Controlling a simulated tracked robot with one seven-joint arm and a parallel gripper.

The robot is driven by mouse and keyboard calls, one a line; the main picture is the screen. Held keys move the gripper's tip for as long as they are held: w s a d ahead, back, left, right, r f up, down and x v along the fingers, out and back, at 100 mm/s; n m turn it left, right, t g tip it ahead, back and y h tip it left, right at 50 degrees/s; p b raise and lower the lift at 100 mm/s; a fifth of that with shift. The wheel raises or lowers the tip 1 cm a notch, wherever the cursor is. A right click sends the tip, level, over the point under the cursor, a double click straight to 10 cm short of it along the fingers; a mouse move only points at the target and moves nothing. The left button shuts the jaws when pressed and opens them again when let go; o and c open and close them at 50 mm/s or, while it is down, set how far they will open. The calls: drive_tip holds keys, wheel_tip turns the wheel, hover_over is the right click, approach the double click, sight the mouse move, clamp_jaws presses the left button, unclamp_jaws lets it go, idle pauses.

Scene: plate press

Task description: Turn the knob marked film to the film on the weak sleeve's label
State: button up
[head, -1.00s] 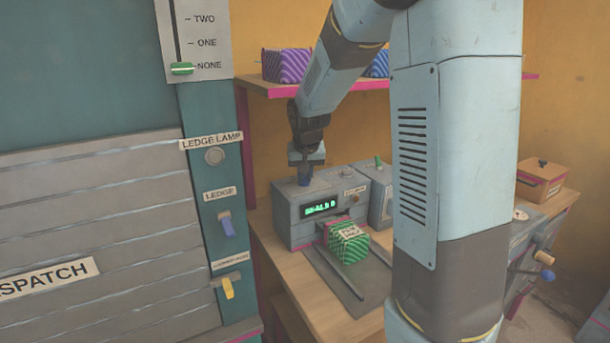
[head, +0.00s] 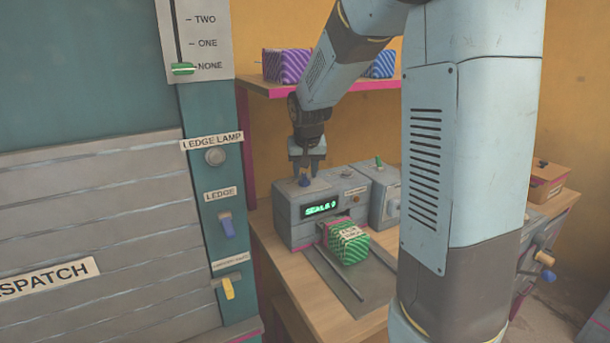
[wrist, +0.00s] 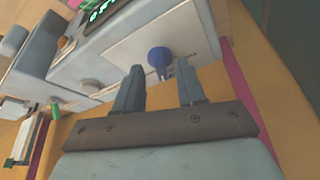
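My gripper (head: 304,168) is open and points down over a blue knob (head: 304,181) on top of a grey machine (head: 290,232). In the wrist view the blue knob (wrist: 159,57) shows between and just beyond the two spread fingers; I cannot tell whether they touch it. No marking on this knob can be read. A small brown knob (head: 355,199) sits on the machine's front under a label too small to read. A green striped parcel (head: 347,245) with a white label lies at the machine's front; its writing is not legible. I cannot identify the film knob or the weak sleeve.
A lit green display (head: 320,210) is on the machine's front. A second grey box (head: 385,208) with a green lever (head: 378,161) stands to the right. A shelf (head: 330,88) with striped parcels is behind. A teal panel (head: 215,255) with levers is at left.

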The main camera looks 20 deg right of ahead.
drive_tip(key=v, duration=0.9)
drive_tip(key=shift+s+r, duration=0.2)
drive_tip(key=shift+r, duration=0.2)
